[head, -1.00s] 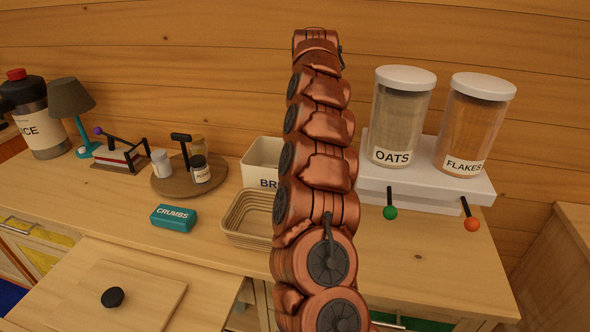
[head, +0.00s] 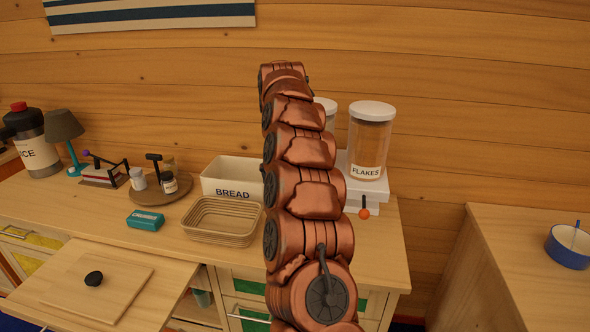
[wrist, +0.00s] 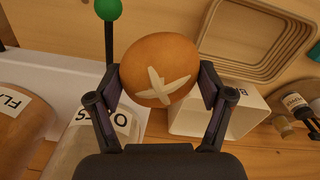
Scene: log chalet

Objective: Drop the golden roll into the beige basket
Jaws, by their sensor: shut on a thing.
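The golden roll (wrist: 158,72) is round with a pale cross on top. In the wrist view my gripper (wrist: 160,84) is shut on it, one finger pressed on each side, holding it up over the counter. The beige basket (head: 222,222) is an open ribbed rectangular tray on the counter; it looks empty. In the wrist view the basket (wrist: 262,72) lies up and right of the roll, apart from it. In the head view my copper arm hides the gripper and the roll.
A white BREAD bin (head: 226,178) stands behind the basket. The FLAKES dispenser (head: 370,145) with an orange knob stands to the right. A teal CRUMBS box (head: 146,220) and a round wooden tray (head: 150,192) are to the left. A pulled-out board (head: 100,298) juts in front.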

